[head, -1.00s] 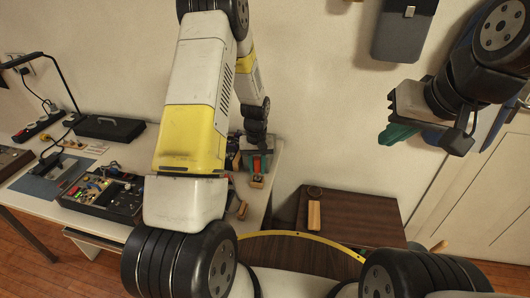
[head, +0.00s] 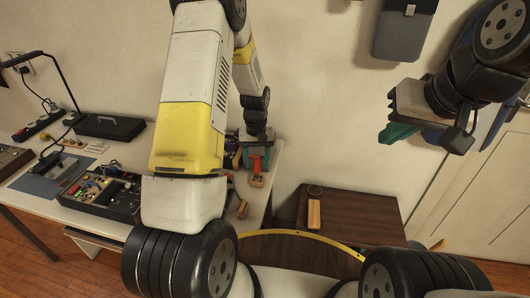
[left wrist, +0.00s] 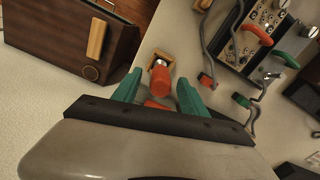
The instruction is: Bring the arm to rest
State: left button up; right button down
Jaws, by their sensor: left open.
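My left arm crosses the middle of the head view. Its left gripper (head: 257,153) is over the right end of the workbench. In the left wrist view the green fingers of the left gripper (left wrist: 160,80) stand apart. A red-handled thing with a wooden block (left wrist: 161,58) shows between and beyond the fingertips; I cannot tell whether they touch it. It also shows as a red-handled thing (head: 256,165) below the gripper in the head view. My right gripper (head: 402,130), with a green finger, hangs at the upper right, in front of the wall. Its opening is unclear.
The white workbench (head: 32,193) holds a dark tray of small parts (head: 110,203), a black case (head: 108,127) and a lamp (head: 62,80). A dark brown cabinet (head: 350,215) with a wooden block (head: 314,213) stands right of the bench. A grey box (head: 403,30) hangs on the wall.

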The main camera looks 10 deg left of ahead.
pick_arm(q)
jog(key=s+r+m+t+h, duration=0.1)
jog(key=s+r, duration=0.3)
jog(key=r, duration=0.7)
jog(key=s+r+t, duration=0.2)
jog(key=s+r, duration=0.2)
jog(key=r, duration=0.7)
jog(key=s+d+r+m+t, duration=0.1)
jog(key=s+r, duration=0.4)
jog(key=s, duration=0.3)
jog(key=s+d+r+m+t+h, duration=0.1)
jog(key=s+r+t, duration=0.1)
jog(key=s+r, duration=0.3)
jog(key=s, duration=0.3)
jog(key=shift+s, duration=0.25)
